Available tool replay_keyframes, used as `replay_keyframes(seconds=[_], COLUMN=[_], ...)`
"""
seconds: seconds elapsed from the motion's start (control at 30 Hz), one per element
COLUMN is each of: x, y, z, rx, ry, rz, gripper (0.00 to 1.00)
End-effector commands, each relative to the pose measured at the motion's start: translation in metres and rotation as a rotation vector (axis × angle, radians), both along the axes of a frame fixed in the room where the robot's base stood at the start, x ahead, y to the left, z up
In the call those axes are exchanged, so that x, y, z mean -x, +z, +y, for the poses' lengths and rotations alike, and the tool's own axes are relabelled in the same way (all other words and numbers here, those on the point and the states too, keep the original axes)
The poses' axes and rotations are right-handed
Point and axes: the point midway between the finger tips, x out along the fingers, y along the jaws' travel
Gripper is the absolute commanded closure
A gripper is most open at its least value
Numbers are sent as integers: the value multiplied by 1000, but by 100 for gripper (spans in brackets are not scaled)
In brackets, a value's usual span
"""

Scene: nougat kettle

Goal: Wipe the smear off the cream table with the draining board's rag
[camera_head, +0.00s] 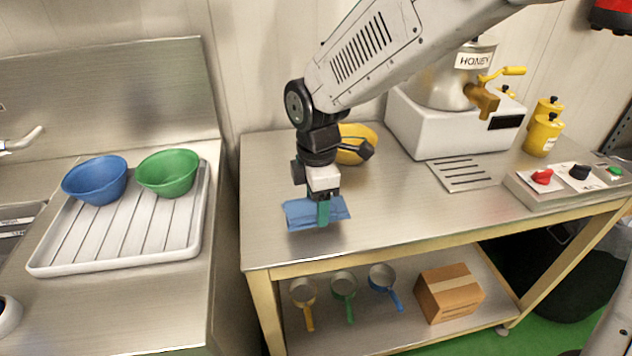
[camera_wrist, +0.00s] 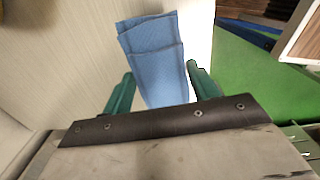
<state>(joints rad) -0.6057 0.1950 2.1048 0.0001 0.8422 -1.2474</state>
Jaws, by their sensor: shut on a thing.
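A folded blue rag (camera_head: 303,213) is held in my gripper (camera_head: 323,212) at the left part of the cream table (camera_head: 262,251), a steel-topped table with cream legs. In the wrist view the rag (camera_wrist: 158,65) sits between the two green fingers of my gripper (camera_wrist: 160,88), which is shut on it. The rag is at or just above the tabletop; I cannot tell if it touches. I see no smear on the visible top; the rag and arm hide part of it. The draining board (camera_head: 120,255) stands at the left with no rag on it.
A blue bowl (camera_head: 95,180) and a green bowl (camera_head: 168,172) sit on the draining board. A yellow object (camera_head: 357,143) lies behind my gripper. The honey kettle (camera_head: 440,90), a control panel (camera_head: 570,180) and yellow bottles (camera_head: 543,133) stand right. Ladles and a cardboard box (camera_head: 448,293) are below.

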Motion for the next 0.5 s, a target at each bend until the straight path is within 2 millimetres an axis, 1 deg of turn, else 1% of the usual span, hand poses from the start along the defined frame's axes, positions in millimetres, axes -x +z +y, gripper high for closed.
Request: replay_keyframes(seconds=[0.03,0.3,0.5], x=[0,-1,-1], y=[5,30,44], z=[0,-2,-3], rx=[-2,-2,-1], ry=[0,-4,-5], rz=[-2,-3,-2], gripper=[62,62,62])
